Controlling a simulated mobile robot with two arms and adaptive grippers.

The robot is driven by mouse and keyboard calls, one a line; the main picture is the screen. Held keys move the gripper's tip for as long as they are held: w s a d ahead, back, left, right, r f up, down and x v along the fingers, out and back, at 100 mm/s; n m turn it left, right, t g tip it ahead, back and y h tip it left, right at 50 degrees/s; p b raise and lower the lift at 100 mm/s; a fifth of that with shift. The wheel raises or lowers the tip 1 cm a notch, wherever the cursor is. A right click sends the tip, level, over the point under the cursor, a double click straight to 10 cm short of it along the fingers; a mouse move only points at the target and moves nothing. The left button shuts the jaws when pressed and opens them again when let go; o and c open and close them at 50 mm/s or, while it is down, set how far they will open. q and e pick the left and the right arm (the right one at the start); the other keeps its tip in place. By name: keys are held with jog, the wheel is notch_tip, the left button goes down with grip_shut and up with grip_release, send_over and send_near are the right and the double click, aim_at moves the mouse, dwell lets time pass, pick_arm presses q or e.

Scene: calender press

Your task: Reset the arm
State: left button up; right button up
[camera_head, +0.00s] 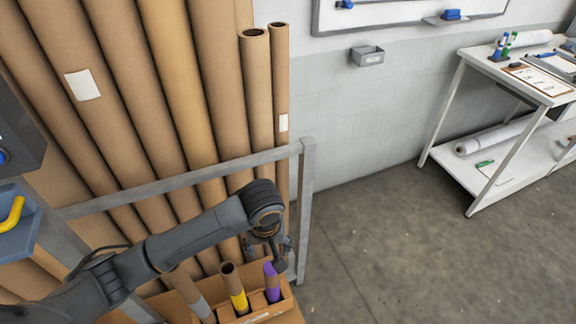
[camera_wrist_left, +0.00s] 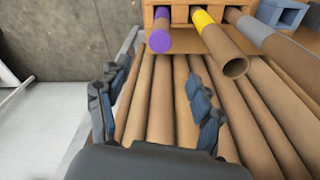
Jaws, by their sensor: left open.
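My left arm comes in from the left of the head view, with its gripper (camera_head: 268,248) hanging over the right end of a small wooden rack. In the left wrist view the two fingers (camera_wrist_left: 155,110) are spread apart with nothing between them. A purple-banded tube (camera_head: 271,283), a yellow-banded tube (camera_head: 236,290) and a grey-banded tube (camera_head: 195,297) stand in the rack (camera_head: 288,305). The purple tube (camera_wrist_left: 160,38) and the yellow tube (camera_wrist_left: 215,42) lie beyond the fingertips in the wrist view. My right gripper is not in view.
Tall brown cardboard rolls (camera_head: 170,90) lean behind a grey metal rail (camera_head: 190,178) and post. A white table (camera_head: 500,75) with a lower shelf stands at the right. A grey wall bin (camera_head: 367,56) hangs under a whiteboard. The floor (camera_head: 390,250) at the right is clear.

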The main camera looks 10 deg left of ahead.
pick_arm(q)
jog(key=s+d+f+m+t+h, duration=0.1)
jog(key=s+d+m+h, duration=0.25)
jog(key=s, duration=0.45)
jog(key=s+a+m+t+y, duration=0.1)
jog(key=s+a+m+y, duration=0.15)
jog(key=s+a, duration=0.85)
notch_tip(320, 180, down, 28)
jog(key=g, duration=0.1)
jog(key=s+a+f+g+b, duration=0.1)
jog(key=s+a+f, duration=0.2)
jog(key=s+f, duration=1.3)
jog(key=shift+s+n+y, duration=0.3)
jog(key=shift+s, duration=0.15)
jog(key=shift+a, duration=0.1)
